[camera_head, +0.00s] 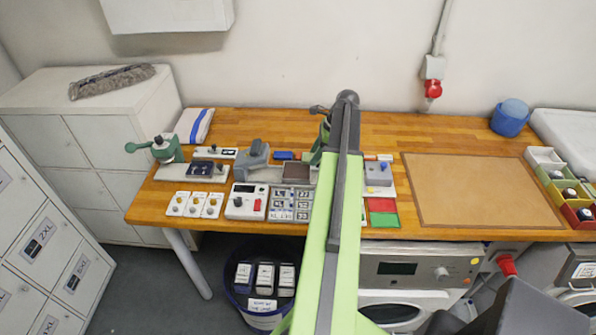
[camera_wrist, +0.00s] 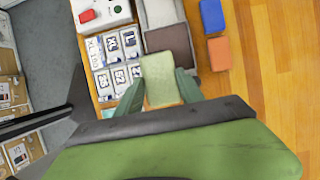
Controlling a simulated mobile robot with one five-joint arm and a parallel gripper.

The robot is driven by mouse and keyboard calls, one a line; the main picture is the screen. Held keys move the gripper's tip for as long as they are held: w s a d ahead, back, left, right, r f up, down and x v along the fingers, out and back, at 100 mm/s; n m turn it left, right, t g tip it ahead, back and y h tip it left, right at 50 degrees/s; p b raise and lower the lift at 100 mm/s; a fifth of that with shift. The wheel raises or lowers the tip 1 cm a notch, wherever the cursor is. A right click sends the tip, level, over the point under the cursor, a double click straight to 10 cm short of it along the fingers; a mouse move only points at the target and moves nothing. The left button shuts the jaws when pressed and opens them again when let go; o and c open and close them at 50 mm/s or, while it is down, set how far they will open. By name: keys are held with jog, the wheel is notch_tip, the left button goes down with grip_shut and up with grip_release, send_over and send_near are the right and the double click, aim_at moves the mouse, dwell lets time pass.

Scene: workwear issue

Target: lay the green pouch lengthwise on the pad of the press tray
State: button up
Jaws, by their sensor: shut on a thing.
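The pale green pouch (camera_wrist: 161,88) is held between the two dark green fingers of my gripper (camera_wrist: 160,80) in the wrist view. The gripper is shut on it, and its long side runs away from the wrist. The pouch's far end shows against the near edge of the brown pad (camera_wrist: 171,45). I cannot tell whether it touches the pad or hangs above it. The pad is bare and belongs to the grey press tray (camera_wrist: 160,12). In the head view the pad (camera_head: 296,170) is just left of my arm, which hides the pouch.
Size-label tiles (camera_wrist: 118,60) lie left of the pad in the wrist view. A blue block (camera_wrist: 212,15) and an orange block (camera_wrist: 218,53) lie to its right. A grey press (camera_head: 254,156) stands left of the pad. The brown mat (camera_head: 480,190) at right is clear.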

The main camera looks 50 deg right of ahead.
jog(key=b, duration=0.3)
send_near(295, 171)
jog(key=shift+w+a+f, duration=0.6)
jog(key=shift+w+f, duration=0.1)
jog(key=shift+f, duration=0.05)
jog(key=shift+w+a, duration=0.15)
jog(key=shift+w, duration=0.2)
notch_tip(295, 171, down, 4)
jog(key=b, duration=0.4)
jog(key=shift+f, duration=0.2)
jog(key=shift+r, duration=0.2)
jog(key=shift+f, duration=0.1)
jog(key=o, duration=1.3)
jog(key=shift+o, duration=0.2)
